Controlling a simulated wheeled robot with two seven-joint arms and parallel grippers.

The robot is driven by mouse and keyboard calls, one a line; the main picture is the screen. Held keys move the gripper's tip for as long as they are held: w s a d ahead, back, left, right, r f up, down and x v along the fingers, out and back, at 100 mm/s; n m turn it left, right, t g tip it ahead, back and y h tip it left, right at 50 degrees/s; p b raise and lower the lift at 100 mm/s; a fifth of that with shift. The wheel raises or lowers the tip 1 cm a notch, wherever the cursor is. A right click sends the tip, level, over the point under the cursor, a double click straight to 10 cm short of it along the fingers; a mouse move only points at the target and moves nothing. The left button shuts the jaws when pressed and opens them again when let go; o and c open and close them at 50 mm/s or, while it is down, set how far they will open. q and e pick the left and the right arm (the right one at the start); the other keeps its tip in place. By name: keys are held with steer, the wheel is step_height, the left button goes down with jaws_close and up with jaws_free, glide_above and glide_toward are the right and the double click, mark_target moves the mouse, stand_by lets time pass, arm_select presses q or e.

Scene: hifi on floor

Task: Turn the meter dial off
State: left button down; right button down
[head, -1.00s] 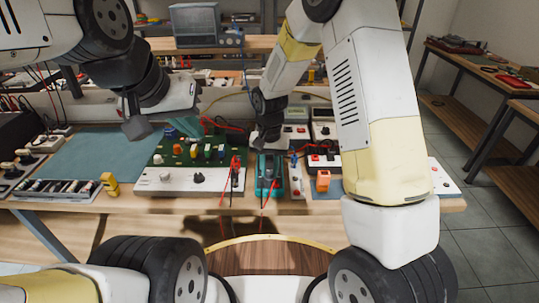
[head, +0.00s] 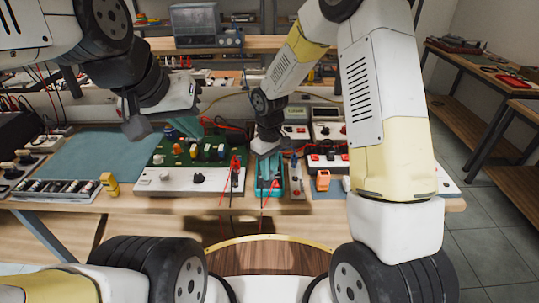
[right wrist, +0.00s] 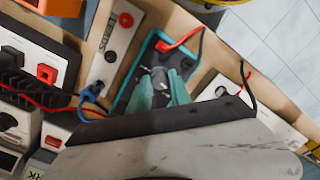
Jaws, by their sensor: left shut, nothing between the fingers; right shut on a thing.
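The teal meter (head: 276,186) lies near the front edge of the bench, with red and black leads at its near end. My right gripper (head: 268,158) is over it, and the gripper body hides the meter's upper part in the head view. In the right wrist view, the meter (right wrist: 133,82) lies beneath the fingers. The right gripper's fingertips (right wrist: 160,80) are closed around the small grey meter dial (right wrist: 158,73); its exact setting cannot be read.
A green circuit board on a white base (head: 165,182) stands left of the meter. Red leads lie around the meter. The teal mat (head: 85,160) has clear room.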

steer(key=shift+n, duration=1.1)
steer(key=c, duration=1.2)
jaws_free()
step_height(320, 180, up, 8)
steer(key=shift+f, duration=0.15)
